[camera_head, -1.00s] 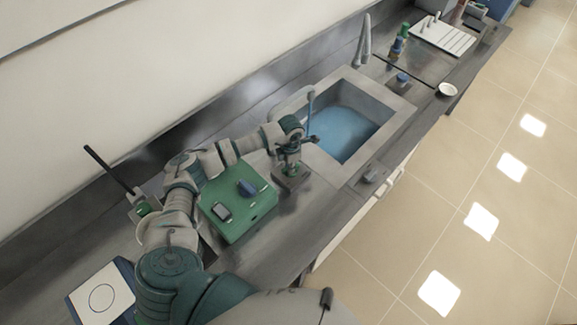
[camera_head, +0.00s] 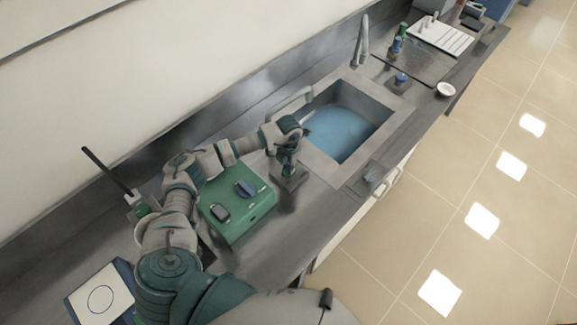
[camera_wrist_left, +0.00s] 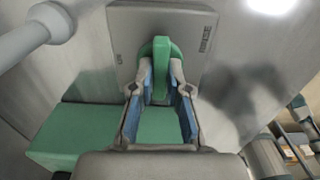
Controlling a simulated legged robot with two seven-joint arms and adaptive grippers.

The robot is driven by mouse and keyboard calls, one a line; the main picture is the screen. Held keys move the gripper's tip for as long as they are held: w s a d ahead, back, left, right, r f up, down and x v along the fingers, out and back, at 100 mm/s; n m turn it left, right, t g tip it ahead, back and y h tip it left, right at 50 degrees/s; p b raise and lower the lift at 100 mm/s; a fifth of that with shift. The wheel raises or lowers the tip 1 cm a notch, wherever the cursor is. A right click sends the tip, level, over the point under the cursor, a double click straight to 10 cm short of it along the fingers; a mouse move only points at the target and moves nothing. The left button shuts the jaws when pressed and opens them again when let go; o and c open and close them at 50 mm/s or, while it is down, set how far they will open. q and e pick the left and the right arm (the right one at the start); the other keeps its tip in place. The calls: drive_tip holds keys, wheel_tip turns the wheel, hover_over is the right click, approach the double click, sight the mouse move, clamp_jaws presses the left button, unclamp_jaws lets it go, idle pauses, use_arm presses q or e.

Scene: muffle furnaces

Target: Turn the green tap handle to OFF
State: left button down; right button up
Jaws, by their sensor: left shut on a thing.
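The green tap handle (camera_wrist_left: 161,62) stands up from a grey plate (camera_wrist_left: 126,40) in the left wrist view. In the head view, my left gripper (camera_head: 288,160) points down over the tap's grey base (camera_head: 291,179), beside the sink. The handle is mostly hidden there by the gripper. The curved spout (camera_head: 292,101) reaches over the sink (camera_head: 402,101), and no blue stream shows under it. My right gripper is not in view.
A green box with a blue knob (camera_head: 262,205) stands on the counter under my left arm. Blue water (camera_head: 345,133) lies in the sink. Another grey tap (camera_head: 361,42), bottles and a white rack (camera_head: 441,35) are farther back.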

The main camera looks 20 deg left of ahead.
use_arm(q)
drive_tip(key=shift+w+r, duration=0.25)
drive_tip(key=shift+w, duration=0.05)
drive_tip(key=c, duration=1.4)
unclamp_jaws()
drive_tip(key=shift+o, duration=1.3)
drive_tip(key=shift+s+f, duration=0.1)
drive_tip(key=shift+f, duration=0.05)
wheel_tip(320, 180, up, 12)
drive_tip(key=shift+f, duration=0.1)
